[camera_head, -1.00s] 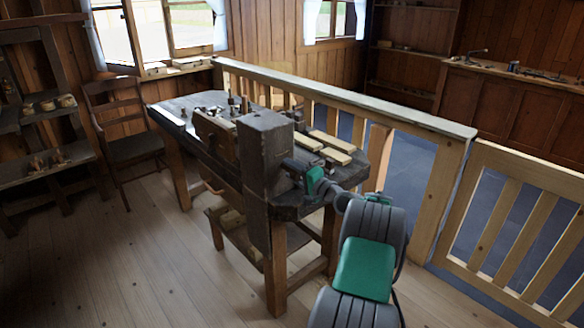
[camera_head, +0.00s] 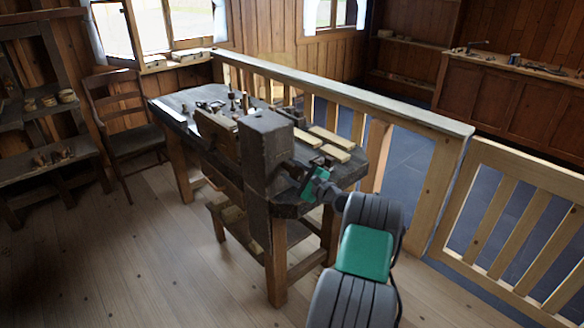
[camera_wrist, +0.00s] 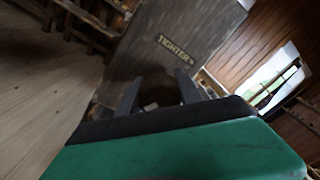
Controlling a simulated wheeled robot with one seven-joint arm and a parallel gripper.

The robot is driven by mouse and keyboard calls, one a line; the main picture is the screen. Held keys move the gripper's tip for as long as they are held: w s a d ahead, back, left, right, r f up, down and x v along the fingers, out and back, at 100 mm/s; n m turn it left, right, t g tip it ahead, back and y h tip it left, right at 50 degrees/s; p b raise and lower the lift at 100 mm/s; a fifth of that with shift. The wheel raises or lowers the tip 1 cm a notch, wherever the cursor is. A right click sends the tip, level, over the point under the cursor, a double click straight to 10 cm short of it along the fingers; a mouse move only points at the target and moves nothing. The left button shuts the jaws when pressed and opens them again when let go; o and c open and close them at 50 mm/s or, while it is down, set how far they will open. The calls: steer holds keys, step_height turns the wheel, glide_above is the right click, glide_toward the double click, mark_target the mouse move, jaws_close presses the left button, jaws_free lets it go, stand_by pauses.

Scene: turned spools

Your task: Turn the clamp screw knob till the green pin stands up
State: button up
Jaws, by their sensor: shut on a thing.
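A tall dark wooden block (camera_head: 265,150) stands at the near end of the workbench (camera_head: 190,102). In the wrist view the block (camera_wrist: 165,30) bears the painted word "TIGHTER", or one much like it, and looks tilted. My gripper (camera_head: 291,168) reaches the block's right face from the right. I cannot make out the green pin in either view.
Wooden bars (camera_head: 330,135) and small tools lie on the bench top. A wooden railing (camera_head: 350,95) runs behind the bench, and a slatted gate (camera_head: 520,220) stands at the right. A chair (camera_head: 130,125) is at the left. The floor in front is clear.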

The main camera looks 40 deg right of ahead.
mark_target(300, 176)
steer(key=shift+s+f+m+p, duration=0.1)
steer(key=shift+f+m+p, duration=0.1)
steer(key=shift+m, duration=0.45)
steer(key=shift+f+m+p, duration=0.1)
steer(key=shift+m+p, duration=0.1)
steer(key=shift+m, duration=0.45)
steer(key=o, duration=1)
steer(key=shift+o, duration=0.6)
steer(key=shift+s+d, duration=0.1)
steer(key=shift+s, duration=0.05)
steer(key=shift+o, duration=1.2)
steer(key=shift+r, duration=0.2)
steer(key=shift+s+b, duration=0.5)
steer(key=shift+s, duration=3.25)
